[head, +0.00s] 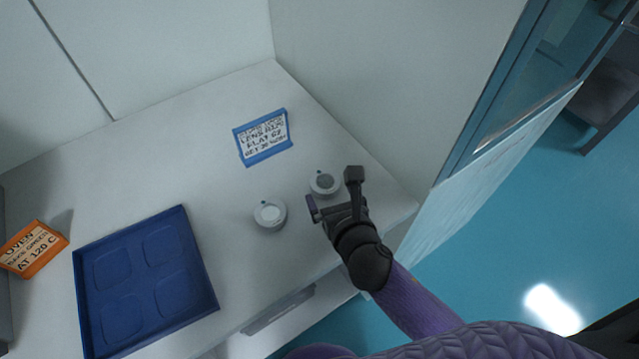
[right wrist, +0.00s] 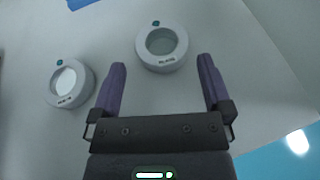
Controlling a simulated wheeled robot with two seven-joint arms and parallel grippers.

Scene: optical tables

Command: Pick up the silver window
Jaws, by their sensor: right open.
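Two round white mounts lie on the white table. The left one (head: 270,213) has a bright, pale centre; it also shows in the right wrist view (right wrist: 70,83). The right one (head: 324,182) has a darker grey, glassy centre and shows between and beyond my fingertips in the right wrist view (right wrist: 161,47). Each has a small teal mark at its rim and a tiny label that I cannot read surely, so I cannot tell which is the silver window. My right gripper (head: 333,192) is open and empty, beside the right mount. My left gripper is out of view.
A blue tray (head: 200,268) with several shallow recesses lies at left. A blue-framed sign (head: 264,138) stands behind the mounts, and an orange sign (head: 33,249) at far left. A wall panel (head: 375,85) bounds the table at right.

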